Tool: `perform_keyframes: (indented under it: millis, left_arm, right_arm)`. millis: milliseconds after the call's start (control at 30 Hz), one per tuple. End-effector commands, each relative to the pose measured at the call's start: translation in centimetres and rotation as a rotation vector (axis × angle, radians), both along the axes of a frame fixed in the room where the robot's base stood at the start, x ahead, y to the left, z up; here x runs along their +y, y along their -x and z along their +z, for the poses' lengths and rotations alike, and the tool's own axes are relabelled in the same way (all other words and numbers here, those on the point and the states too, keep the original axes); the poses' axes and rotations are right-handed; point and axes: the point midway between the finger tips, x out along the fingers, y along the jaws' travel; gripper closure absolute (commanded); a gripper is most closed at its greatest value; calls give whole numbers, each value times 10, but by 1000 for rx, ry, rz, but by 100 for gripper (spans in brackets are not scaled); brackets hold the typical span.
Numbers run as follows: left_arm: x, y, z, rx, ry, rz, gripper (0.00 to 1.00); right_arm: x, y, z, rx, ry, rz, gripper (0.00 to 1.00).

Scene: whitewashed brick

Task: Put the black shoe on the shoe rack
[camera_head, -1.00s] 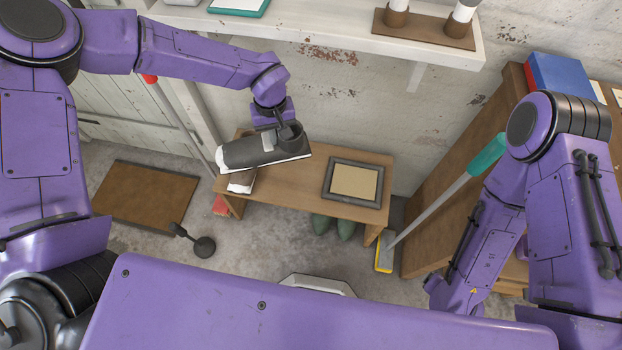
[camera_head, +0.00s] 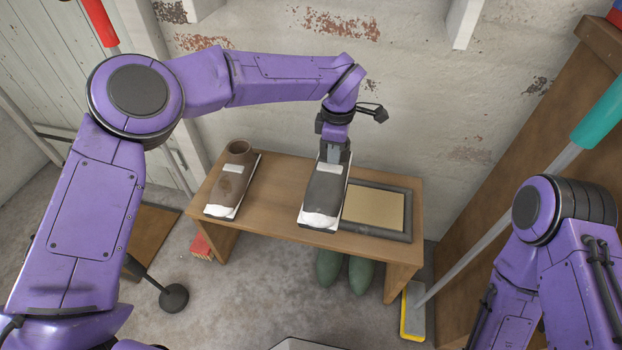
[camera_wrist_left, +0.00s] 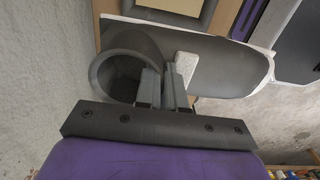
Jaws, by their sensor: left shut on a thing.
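The black shoe (camera_head: 325,189) with a white sole and toe is at the middle of the wooden shoe rack (camera_head: 276,213), its toe toward the front edge. In the head view it is next to the brown shoe (camera_head: 232,187), which stands on the left of the rack. My left gripper (camera_head: 333,152) is shut on the black shoe near its opening. The left wrist view shows the fingers (camera_wrist_left: 163,88) pinching the wall of the black shoe (camera_wrist_left: 222,62). I cannot tell whether the sole touches the rack top. My right gripper is out of view.
A framed tray (camera_head: 373,209) lies on the rack just right of the black shoe. Green boots (camera_head: 345,269) stand under the rack. A teal-handled broom (camera_head: 560,160) leans at the right by a wooden cabinet (camera_head: 530,130). Bare rack top shows between the two shoes.

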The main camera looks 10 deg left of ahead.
Motion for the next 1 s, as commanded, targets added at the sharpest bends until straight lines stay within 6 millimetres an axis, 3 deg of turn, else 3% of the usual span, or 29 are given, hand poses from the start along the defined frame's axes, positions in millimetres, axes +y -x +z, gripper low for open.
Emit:
perform_keyframes:
  millis: [100, 233, 467, 633, 967, 1000]
  left_arm:
    - [26, -18, -26, 2, -1, 3, 100]
    - [43, -30, -51, 1, 0, -1, 100]
    - [58, -40, -70, 0, 0, -2, 100]
    - [60, -41, -100, 1, -1, -4, 100]
    - [59, -42, -103, 0, 0, -4, 100]
    - [59, -41, -103, 0, 0, -4, 85]
  right_arm:
    - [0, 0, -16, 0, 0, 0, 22]
    - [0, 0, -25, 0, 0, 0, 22]
    - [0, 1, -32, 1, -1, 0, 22]
    - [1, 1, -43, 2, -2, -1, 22]
    - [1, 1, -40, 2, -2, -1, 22]
    - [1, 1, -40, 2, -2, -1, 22]
